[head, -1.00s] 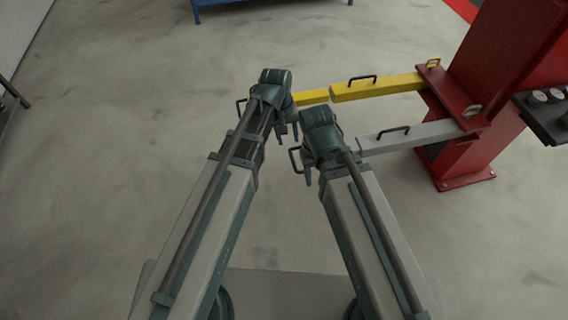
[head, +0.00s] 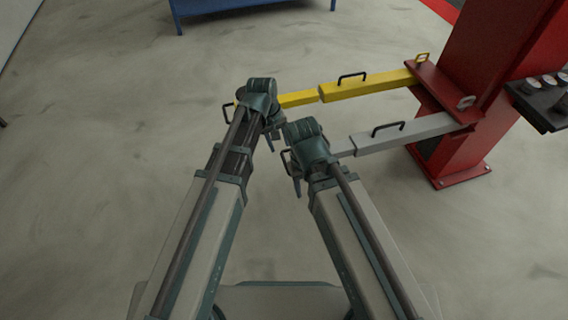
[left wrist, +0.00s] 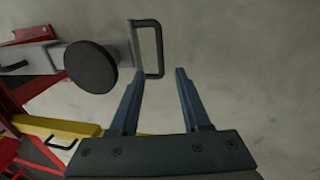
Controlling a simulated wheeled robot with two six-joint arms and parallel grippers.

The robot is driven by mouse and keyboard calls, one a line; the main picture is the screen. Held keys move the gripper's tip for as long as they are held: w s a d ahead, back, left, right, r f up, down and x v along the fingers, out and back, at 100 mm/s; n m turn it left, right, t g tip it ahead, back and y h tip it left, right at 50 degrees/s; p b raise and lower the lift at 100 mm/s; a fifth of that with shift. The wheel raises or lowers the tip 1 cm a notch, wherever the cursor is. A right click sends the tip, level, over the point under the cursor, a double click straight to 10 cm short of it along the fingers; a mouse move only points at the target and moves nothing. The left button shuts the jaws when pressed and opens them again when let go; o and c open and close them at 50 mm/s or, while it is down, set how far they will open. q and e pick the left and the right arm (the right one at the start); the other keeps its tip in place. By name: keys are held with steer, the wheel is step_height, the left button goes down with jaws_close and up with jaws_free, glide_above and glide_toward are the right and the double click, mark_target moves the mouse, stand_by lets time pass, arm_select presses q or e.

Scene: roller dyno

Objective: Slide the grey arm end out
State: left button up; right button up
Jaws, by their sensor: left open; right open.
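The grey arm (head: 425,127) reaches left from the red post. Its narrower end section (head: 342,148) shows partly behind my right gripper, with a black end handle (head: 286,160) at its tip. The left wrist view shows this handle (left wrist: 161,50) and a round black pad (left wrist: 91,67) on the grey end. My left gripper (head: 269,143) is over the gap between the yellow and grey arm ends. Its open, empty fingers (left wrist: 160,72) show close to the handle's lower edge. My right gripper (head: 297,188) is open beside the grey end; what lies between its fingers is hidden.
The yellow arm (head: 370,87) runs behind the grey one, with its own end handle (head: 228,112). The red post (head: 485,70) stands at right, beside a dark tray (head: 540,105) of round pads. A blue bench (head: 225,5) is at the back. Floor at left is clear.

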mark_target(285, 162)
arm_select(q)
steer(key=f+b, duration=0.2)
steer(key=f, duration=0.1)
steer(key=d+f+b, duration=0.1)
steer(key=f+b, duration=0.5)
steer(key=shift+w+d+f, duration=0.2)
steer(key=shift+w+d, duration=0.05)
steer(key=shift+d, duration=0.1)
jaws_close()
stand_by(1.0)
